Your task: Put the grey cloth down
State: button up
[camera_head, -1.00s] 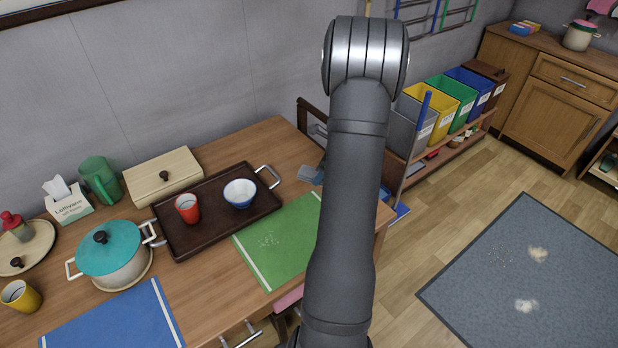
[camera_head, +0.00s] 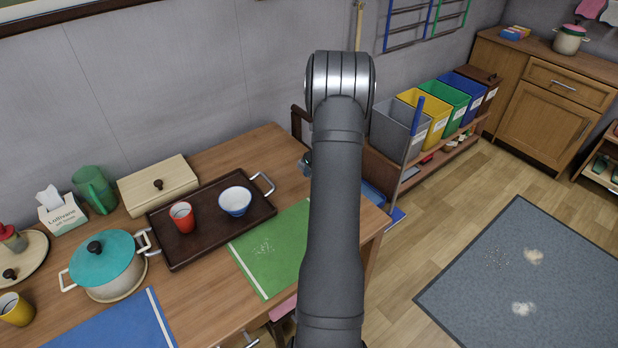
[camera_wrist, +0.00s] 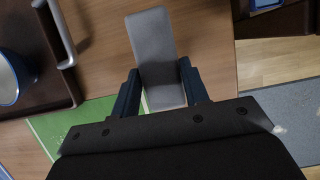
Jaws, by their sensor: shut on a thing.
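The grey cloth (camera_wrist: 153,48) is a folded, flat strip in the wrist view. My gripper (camera_wrist: 158,82) is shut on it, with one dark blue finger on each side. The cloth's far end sticks out past the fingertips over the bare wood of the table (camera_wrist: 210,45). I cannot tell whether the cloth touches the wood. In the head view my arm hides most of the gripper and the cloth, near the table's right end (camera_head: 270,148).
The dark tray (camera_head: 185,250) with a red cup (camera_head: 182,217) and a white-and-blue bowl (camera_head: 235,201) is left of my arm. A green mat (camera_head: 270,250) lies in front of it. Coloured bins (camera_head: 424,120) stand on a low shelf to the right.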

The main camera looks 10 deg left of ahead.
jog(key=shift+w+a+f, duration=0.2)
jog(key=shift+a+f, duration=0.05)
jog(key=shift+a, duration=0.2)
jog(key=shift+w+a+f, duration=0.15)
jog(key=shift+a+f, duration=0.1)
jog(key=shift+a, duration=0.15)
jog(key=shift+f, duration=2.05)
jog(key=o, duration=1)
jog(key=shift+f, duration=0.15)
jog(key=v, duration=1.2)
jog(key=shift+r, duration=0.2)
